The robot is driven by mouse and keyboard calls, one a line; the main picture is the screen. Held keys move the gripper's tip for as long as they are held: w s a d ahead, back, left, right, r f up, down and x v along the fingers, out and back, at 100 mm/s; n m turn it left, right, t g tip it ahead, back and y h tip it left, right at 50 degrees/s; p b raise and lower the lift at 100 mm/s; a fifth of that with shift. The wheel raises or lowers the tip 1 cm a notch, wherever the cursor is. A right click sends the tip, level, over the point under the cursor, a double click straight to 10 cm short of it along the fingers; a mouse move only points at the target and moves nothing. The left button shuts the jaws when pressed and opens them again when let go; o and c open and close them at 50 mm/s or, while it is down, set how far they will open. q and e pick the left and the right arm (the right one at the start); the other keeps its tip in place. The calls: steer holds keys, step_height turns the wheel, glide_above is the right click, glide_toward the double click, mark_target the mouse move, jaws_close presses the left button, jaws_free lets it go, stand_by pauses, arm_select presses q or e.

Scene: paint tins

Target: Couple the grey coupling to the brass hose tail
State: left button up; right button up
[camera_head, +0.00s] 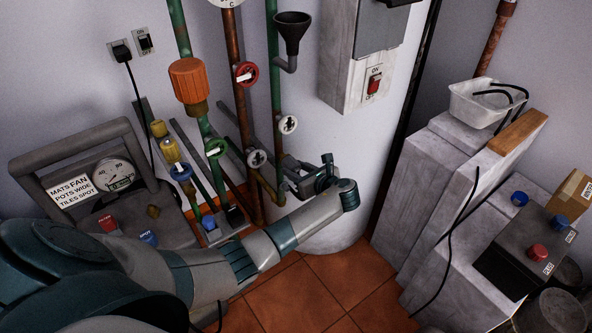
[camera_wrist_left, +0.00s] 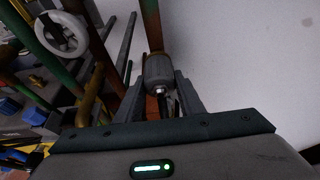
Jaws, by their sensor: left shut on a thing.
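My left gripper (camera_head: 296,175) is in front of the pipes on the wall, its arm reaching in from the left. In the left wrist view its two fingers (camera_wrist_left: 161,98) are shut on the grey coupling (camera_wrist_left: 158,70), a short ribbed cylinder. A brown, brass-like pipe (camera_wrist_left: 150,25) lines up beyond the coupling's far end. I cannot tell whether the two touch or whether this is the brass hose tail. In the head view a brass-coloured pipe (camera_head: 264,188) ends close beside the gripper. The coupling is hard to make out there. My right gripper is not seen.
A white switch box (camera_head: 373,85) hangs above right. Stepped blocks (camera_head: 440,200) stand at right.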

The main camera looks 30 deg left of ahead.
arm_select(q)
steer(key=shift+w+a, duration=0.1)
steer(key=shift+a, duration=0.05)
steer(key=o, duration=1)
steer(key=shift+a, duration=0.1)
steer(key=v, duration=1.7)
steer(key=shift+d, duration=0.2)
